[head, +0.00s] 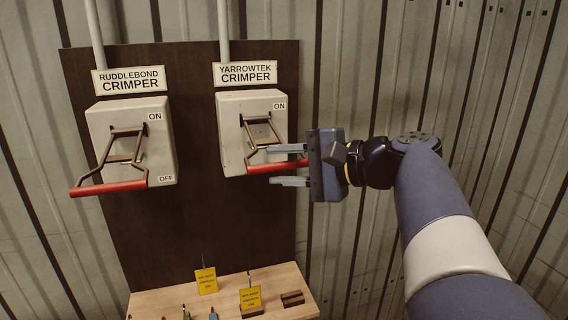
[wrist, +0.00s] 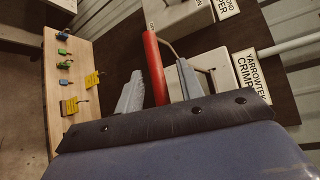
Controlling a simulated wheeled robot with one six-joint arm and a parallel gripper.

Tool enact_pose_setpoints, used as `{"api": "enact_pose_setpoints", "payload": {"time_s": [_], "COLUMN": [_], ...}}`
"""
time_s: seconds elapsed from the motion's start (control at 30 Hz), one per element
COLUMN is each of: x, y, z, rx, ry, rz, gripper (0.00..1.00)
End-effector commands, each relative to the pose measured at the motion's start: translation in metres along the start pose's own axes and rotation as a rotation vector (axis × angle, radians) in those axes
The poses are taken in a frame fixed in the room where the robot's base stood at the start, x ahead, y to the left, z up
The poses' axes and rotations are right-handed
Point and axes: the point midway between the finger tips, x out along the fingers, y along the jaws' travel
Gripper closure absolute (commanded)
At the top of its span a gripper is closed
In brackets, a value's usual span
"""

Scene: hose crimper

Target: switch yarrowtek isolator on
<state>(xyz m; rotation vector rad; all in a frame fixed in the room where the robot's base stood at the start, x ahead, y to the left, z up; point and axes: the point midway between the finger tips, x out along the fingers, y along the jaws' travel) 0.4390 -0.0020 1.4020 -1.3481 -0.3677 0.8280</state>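The Yarrowtek isolator is a pale grey box (head: 233,120) under the sign "YARROWTEK CRIMPER" (head: 245,74). Its bent metal lever hangs down and ends in a red handle bar (head: 278,167). "ON" is printed at the box's upper right; the lower right corner is covered by the handle and my gripper. My gripper (head: 289,165) comes in from the right, open, with one finger above the red bar and one below it. In the wrist view the red bar (wrist: 155,68) lies between the two spread fingers, with gaps on both sides.
The Ruddlebond isolator (head: 105,125) stands to the left, its red handle (head: 108,188) also down. Below, a wooden shelf (head: 160,300) holds yellow tags (head: 206,281), small green and blue padlocks (head: 213,314) and a dark block (head: 292,298). Corrugated wall lies behind.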

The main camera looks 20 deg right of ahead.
Motion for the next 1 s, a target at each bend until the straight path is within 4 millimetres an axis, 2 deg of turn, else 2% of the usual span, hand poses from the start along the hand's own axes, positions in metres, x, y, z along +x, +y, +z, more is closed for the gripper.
{"api": "enact_pose_setpoints", "payload": {"time_s": [0.4,0.6,0.8,1.0], "x": [-0.063,-0.086,-0.097,-0.098], "y": [0.001,0.0,0.0,0.0], "z": [-0.002,-0.001,0.0,0.0], "rx": [-0.001,-0.001,0.0,-0.001], "ry": [0.007,0.004,0.002,0.0], "rz": [-0.002,-0.002,-0.001,-0.001], "gripper": [0.64,0.64,0.64,0.64]}}
